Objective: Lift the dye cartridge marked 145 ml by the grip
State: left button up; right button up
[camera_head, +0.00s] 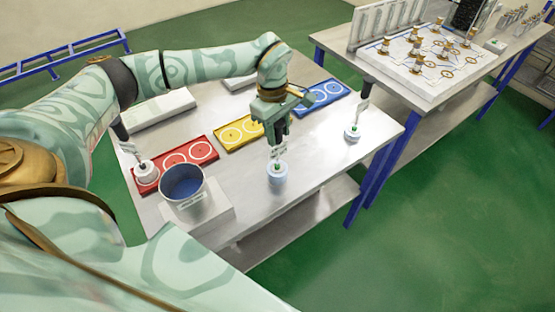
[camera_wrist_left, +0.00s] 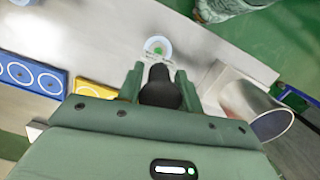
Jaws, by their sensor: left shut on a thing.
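My left gripper (camera_head: 278,132) points down over the middle of the steel table. It is shut on the black grip (camera_wrist_left: 160,88) of a dye cartridge (camera_head: 277,176), whose pale round body and green dot (camera_wrist_left: 158,48) show beyond the fingers in the left wrist view. Its label tag is too small to read, and I cannot tell whether its body touches the table. A second cartridge (camera_head: 353,134) stands near the table's right end. A third cartridge (camera_head: 146,173) stands at the left by the red tray. Their marks are unreadable too. My right gripper is out of view.
Red (camera_head: 190,154), yellow (camera_head: 238,133) and blue (camera_head: 321,97) trays with white rings lie across the table (camera_head: 330,165). A metal cup (camera_head: 183,186) with a dark blue inside stands on a pale block at the front left. Another table (camera_head: 440,100) with a board stands behind right.

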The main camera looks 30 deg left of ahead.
pick_arm(q)
jog(key=shift+r, duration=0.15)
jog(key=shift+r, duration=0.75)
jog(key=s+a+r, duration=0.4)
jog(key=s+r, duration=0.7)
jog(key=s, duration=0.2)
jog(key=shift+s+r, duration=0.15)
jog(key=shift+s, duration=0.1)
jog(key=shift+p, duration=0.3)
